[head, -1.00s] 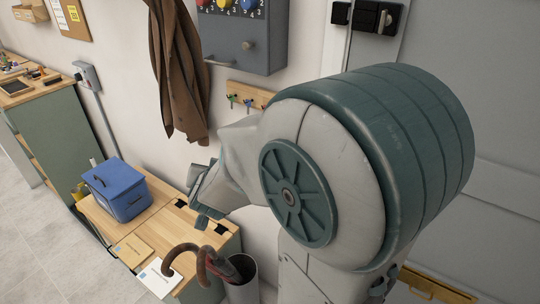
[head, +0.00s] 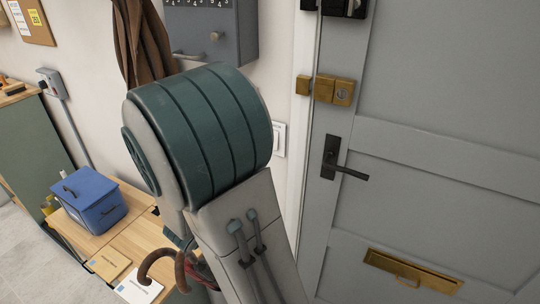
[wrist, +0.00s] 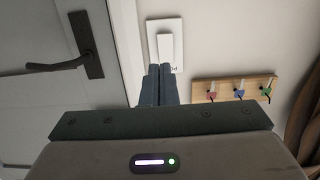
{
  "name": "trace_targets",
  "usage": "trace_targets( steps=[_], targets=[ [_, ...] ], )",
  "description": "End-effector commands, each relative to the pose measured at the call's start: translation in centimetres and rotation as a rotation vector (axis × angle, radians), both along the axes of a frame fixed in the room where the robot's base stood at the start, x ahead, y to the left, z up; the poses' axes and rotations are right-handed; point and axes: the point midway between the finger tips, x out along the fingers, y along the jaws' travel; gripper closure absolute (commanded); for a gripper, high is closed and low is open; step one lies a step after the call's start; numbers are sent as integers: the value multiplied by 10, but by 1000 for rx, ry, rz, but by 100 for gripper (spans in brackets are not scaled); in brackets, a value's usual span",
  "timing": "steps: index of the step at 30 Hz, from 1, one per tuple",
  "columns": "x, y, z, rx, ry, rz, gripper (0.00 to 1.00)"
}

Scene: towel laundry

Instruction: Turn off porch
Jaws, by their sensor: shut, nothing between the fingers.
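A white wall plate with a rocker switch (wrist: 165,33) is at the upper middle of the wrist view. A small dark label, too small to read, shows near its lower edge. My gripper (wrist: 158,69) is shut and empty, and its fingertips overlap the plate's lower part in that view. I cannot tell whether they touch it. In the head view the switch plate (head: 279,139) is on the wall left of the door frame, partly hidden by my arm. My gripper's fingers are hidden behind my arm there.
The grey door (head: 430,185) has a dark handle (head: 350,173), a brass lock (head: 333,90) and a brass mail slot (head: 412,270). A hook rack (wrist: 236,88) and a brown coat (head: 143,45) are beside the switch.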

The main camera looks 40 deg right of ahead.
Motion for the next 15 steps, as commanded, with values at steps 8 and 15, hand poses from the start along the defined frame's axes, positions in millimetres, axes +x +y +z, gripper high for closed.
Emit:
trace_targets(
  steps=[8,15],
  targets=[
    [14,-37,-5,0,1,-5,100],
    [34,-85,-11,-1,1,-5,100]
  ],
)
